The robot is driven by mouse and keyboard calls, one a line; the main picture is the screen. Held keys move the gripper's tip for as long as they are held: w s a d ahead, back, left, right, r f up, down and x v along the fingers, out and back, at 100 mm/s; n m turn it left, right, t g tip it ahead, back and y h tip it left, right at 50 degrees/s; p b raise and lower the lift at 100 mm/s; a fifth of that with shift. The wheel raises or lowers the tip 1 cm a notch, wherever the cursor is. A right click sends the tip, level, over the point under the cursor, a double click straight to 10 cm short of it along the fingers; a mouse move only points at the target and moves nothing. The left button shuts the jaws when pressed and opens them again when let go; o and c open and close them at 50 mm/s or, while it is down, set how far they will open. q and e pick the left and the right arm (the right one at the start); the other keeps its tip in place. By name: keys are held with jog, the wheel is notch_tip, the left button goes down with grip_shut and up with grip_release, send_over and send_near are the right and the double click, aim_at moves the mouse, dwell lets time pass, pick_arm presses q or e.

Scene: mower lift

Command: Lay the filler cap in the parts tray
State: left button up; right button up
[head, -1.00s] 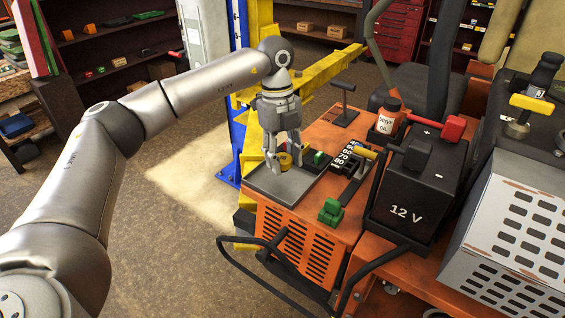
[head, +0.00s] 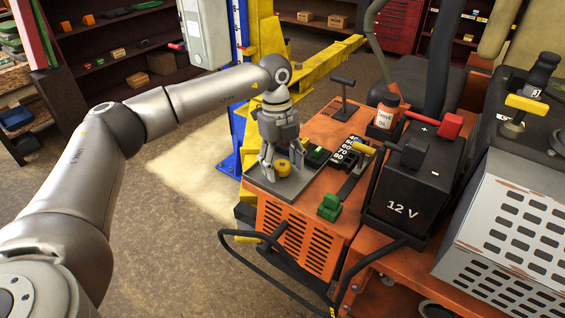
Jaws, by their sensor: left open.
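The round yellow filler cap (head: 283,166) sits in the grey parts tray (head: 290,190), on the front left of the orange mower deck. My left gripper (head: 271,172) is open, pointing down over the tray just left of the cap. Its fingers are close to the cap, and I cannot tell whether they touch it. My right gripper is not in view.
A green block (head: 329,207) and a lever quadrant (head: 352,160) are right of the tray. A black T-handle (head: 343,98) stands behind. The oil bottle (head: 386,112) and the 12 V battery (head: 415,190) stand farther right. A black bar (head: 232,253) curves in front.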

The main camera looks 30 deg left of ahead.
aim_at(279, 161)
pick_arm(q)
notch_tip(279, 161, up, 12)
jog(key=a+b, duration=0.1)
jog(key=b, duration=0.2)
jog(key=shift+w+a+b, duration=0.2)
jog(key=shift+w+b, duration=0.1)
jog(key=shift+w, duration=0.15)
